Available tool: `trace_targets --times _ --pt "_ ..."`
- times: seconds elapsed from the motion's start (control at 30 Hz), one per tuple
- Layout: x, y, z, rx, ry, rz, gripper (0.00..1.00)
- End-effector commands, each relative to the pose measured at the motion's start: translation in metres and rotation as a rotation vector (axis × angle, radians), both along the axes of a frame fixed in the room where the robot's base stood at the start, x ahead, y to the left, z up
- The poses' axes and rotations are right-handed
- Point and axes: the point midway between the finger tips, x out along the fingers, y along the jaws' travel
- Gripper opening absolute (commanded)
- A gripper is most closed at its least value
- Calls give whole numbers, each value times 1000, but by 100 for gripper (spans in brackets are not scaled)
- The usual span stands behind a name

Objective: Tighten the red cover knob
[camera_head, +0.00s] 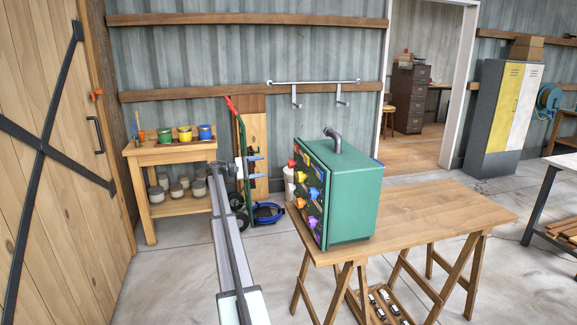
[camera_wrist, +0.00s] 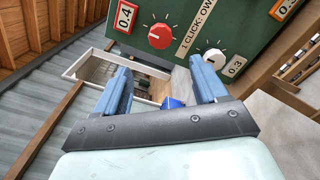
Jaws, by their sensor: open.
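The green box (camera_head: 352,200) stands on the wooden table, with several coloured knobs on its left-facing panel. In the wrist view, a red knob (camera_wrist: 160,36) with a white mark sits on the green panel (camera_wrist: 190,14), beside a red "0.4" label. A white knob (camera_wrist: 215,58) is to its right. In the head view, a red knob (camera_head: 291,163) shows at the panel's upper left edge. My gripper (camera_head: 260,167) is left of the panel, apart from it. Its two blue fingers are spread and empty in the wrist view (camera_wrist: 159,66), below the red knob in the picture.
The wooden trestle table (camera_head: 440,212) has free room right of the box. A grey pipe (camera_head: 334,139) rises from the box top. A workbench with paint pots (camera_head: 164,135) and a hand truck (camera_head: 240,150) stand behind my arm. A small blue thing (camera_wrist: 172,102) shows between the fingers, unclear.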

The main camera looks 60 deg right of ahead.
Motion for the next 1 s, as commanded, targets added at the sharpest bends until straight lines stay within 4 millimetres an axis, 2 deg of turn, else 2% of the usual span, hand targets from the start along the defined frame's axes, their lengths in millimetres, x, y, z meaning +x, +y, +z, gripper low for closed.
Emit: trace_targets --times 0.17,0.7,1.0 --pt "-12 -12 0 4 2 -2 72" --pt "-76 -76 -1 4 1 0 72" --pt "-94 -95 -1 3 1 1 72"
